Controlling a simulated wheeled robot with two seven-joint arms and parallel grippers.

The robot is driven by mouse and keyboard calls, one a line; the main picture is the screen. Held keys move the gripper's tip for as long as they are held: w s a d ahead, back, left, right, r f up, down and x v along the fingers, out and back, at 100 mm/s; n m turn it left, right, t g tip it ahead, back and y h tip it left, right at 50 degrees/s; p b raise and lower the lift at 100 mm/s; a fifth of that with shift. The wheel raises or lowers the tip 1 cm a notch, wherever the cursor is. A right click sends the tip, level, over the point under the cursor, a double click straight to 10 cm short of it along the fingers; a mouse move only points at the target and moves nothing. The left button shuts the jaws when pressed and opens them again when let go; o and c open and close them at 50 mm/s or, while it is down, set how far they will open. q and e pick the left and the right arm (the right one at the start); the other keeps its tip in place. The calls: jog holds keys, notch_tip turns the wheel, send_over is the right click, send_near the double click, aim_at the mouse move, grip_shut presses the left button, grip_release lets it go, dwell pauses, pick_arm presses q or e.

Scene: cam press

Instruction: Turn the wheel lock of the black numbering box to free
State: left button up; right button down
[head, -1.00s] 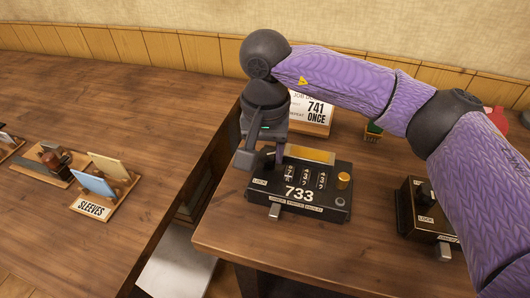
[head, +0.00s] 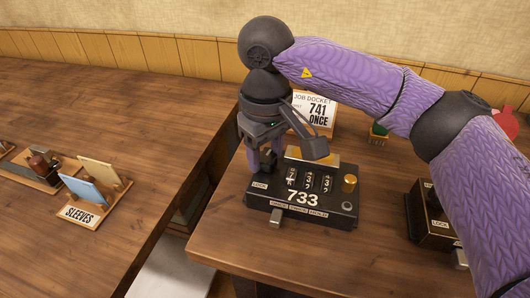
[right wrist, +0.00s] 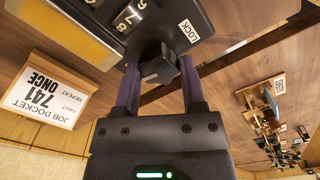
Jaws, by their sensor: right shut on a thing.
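The black numbering box (head: 330,208) sits on the brown table, showing 733 on its front and several number wheels on top. Its brass plate (head: 322,156) and brass knob (head: 350,183) also show. The wheel lock, a dark knob (right wrist: 158,62), stands at the box's left end by a LOCK label (right wrist: 188,31). My right gripper (head: 264,162) is over that end, pointing down, its two fingers shut on the wheel lock. The right wrist view shows one finger on each side of it. In the head view the knob is mostly hidden. My left gripper is out of view.
A job docket (head: 316,110) reading 741 ONCE stands behind the box. A second black box (head: 430,220) with a LOCK label is at right, partly behind my arm. A SLEEVES rack (head: 80,216) is on the left table, across a gap. The tabletop before the box is clear.

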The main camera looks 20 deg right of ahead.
aim_at(266, 156)
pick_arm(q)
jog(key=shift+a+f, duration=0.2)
pick_arm(e)
jog(key=shift+n, duration=0.5)
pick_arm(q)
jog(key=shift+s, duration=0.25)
pick_arm(e)
jog(key=shift+r, duration=0.1)
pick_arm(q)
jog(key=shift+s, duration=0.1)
pick_arm(e)
jog(key=shift+c, duration=2.2)
grip_release()
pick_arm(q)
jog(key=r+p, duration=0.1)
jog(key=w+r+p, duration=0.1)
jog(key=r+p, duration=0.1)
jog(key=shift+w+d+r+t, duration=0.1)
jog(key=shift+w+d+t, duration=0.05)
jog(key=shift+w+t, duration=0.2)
pick_arm(e)
notch_tip(266, 156, up, 10)
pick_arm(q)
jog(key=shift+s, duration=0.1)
